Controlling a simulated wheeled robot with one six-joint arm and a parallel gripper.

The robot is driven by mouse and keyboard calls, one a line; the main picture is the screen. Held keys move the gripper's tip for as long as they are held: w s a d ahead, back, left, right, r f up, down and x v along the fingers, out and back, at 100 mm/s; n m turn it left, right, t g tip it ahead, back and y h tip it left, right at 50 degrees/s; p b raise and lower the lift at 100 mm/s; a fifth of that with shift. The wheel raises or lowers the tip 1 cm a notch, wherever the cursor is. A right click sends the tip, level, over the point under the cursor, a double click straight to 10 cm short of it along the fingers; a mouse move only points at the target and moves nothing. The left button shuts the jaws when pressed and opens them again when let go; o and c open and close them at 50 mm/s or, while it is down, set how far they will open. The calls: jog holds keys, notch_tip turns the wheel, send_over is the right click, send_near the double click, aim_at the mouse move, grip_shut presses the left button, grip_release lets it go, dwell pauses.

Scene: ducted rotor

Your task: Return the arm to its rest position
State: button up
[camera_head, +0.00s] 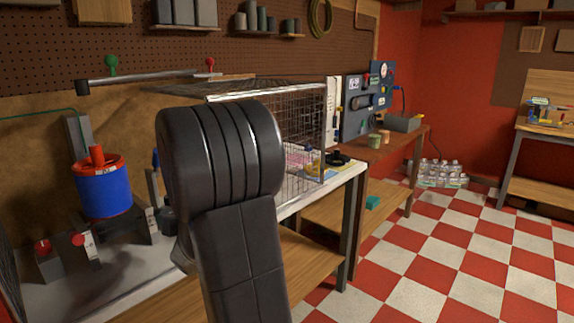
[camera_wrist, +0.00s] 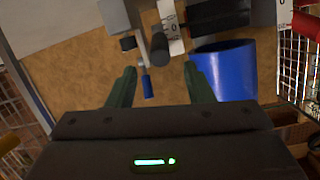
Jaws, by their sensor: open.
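My arm fills the middle of the head view as a large black link; my gripper is hidden behind it there. In the wrist view my gripper (camera_wrist: 160,88) shows as two dark green fingers, spread wide apart with nothing held between them. A blue cylinder with a red top (camera_head: 103,187) stands on the bench at the left of the head view. A blue cylinder also shows in the wrist view (camera_wrist: 226,70), close beside the right finger. A small blue-tipped rod (camera_wrist: 147,86) shows between the fingers; I cannot tell its distance.
A wire mesh cage (camera_head: 300,125) stands on the bench behind my arm. A horizontal metal bar (camera_head: 140,79) crosses above the blue cylinder. Small red-knobbed controls (camera_head: 43,248) sit at the bench front. The checkered floor (camera_head: 465,260) on the right is clear.

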jog(key=x, duration=0.7)
